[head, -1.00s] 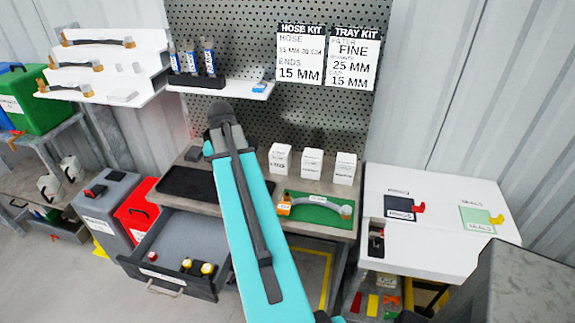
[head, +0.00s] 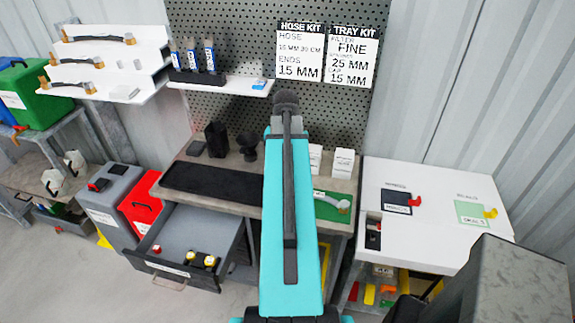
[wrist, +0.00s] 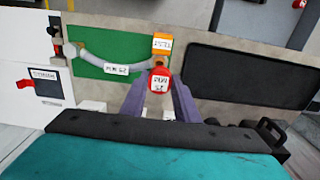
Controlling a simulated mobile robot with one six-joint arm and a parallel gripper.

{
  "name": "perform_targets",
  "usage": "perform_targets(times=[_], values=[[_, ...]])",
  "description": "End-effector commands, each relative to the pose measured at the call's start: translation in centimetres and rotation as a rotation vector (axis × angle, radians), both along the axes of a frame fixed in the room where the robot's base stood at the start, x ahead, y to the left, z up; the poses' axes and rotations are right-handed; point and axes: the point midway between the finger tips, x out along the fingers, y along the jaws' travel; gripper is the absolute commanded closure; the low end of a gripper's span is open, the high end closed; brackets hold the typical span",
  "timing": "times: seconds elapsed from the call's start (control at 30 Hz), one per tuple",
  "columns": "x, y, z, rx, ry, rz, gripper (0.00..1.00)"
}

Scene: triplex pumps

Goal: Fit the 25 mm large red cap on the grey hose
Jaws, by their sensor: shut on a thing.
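The large red cap (wrist: 159,78) with a white label sits between the two grey fingers of my gripper (wrist: 160,88) in the wrist view. My gripper is shut on it. The grey hose (wrist: 98,58) lies curved on a green mat (wrist: 90,32), with a white tag on it. An orange labelled end piece (wrist: 162,45) shows just beyond the cap. Whether the cap touches it I cannot tell. In the head view my arm hides the gripper, the cap and most of the hose; only the hose's right end (head: 343,205) shows.
A black mat (wrist: 245,75) lies beside the green mat on the bench. White boxes (head: 343,163) stand behind the green mat. An open drawer (head: 185,245) holds small yellow and red caps. A white cabinet (head: 440,225) stands at the right.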

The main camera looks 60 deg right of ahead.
Motion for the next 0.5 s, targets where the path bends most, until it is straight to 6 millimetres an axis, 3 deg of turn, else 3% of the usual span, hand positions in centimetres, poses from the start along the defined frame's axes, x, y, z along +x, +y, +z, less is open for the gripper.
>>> perform_targets(times=[0.5], values=[[0.04, 0.15, -0.59, 0.0, 0.0, 0.001, 0.93]])
